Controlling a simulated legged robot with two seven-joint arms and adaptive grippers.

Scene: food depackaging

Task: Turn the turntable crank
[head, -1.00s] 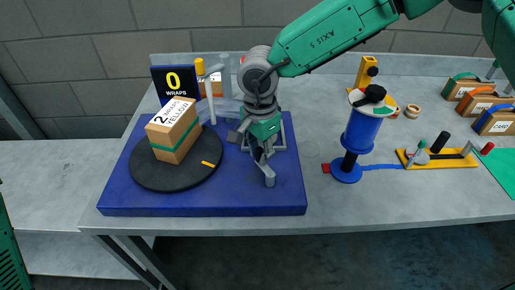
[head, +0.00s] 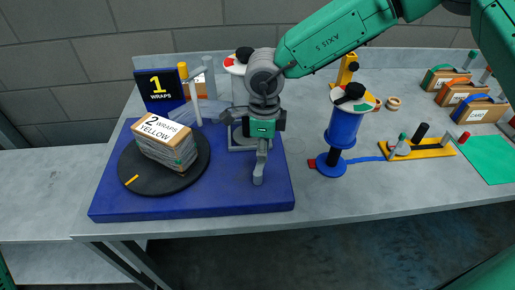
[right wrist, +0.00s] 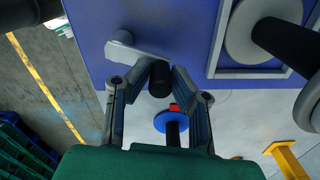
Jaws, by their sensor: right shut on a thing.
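The black round turntable (head: 192,181) lies on a blue base (head: 190,205). A box (head: 168,148) labelled "2 WRAPS YELLOW" sits on it, its sides covered in clear film. The sign (head: 161,88) behind reads "1 WRAPS". The grey crank (head: 259,172) is at the base's right part; its arm (right wrist: 140,50) also shows in the right wrist view. My right gripper (head: 263,138) is over the crank. In the right wrist view its fingers (right wrist: 160,84) are shut on the black crank handle (right wrist: 160,75). My left gripper is out of view.
A blue spool stand (head: 342,127) stands right of the base, with a blue strip running to a yellow-based fixture (head: 425,149). Several small boxes (head: 480,109) and a green mat (head: 486,158) are at the right. The front-centre table edge is clear.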

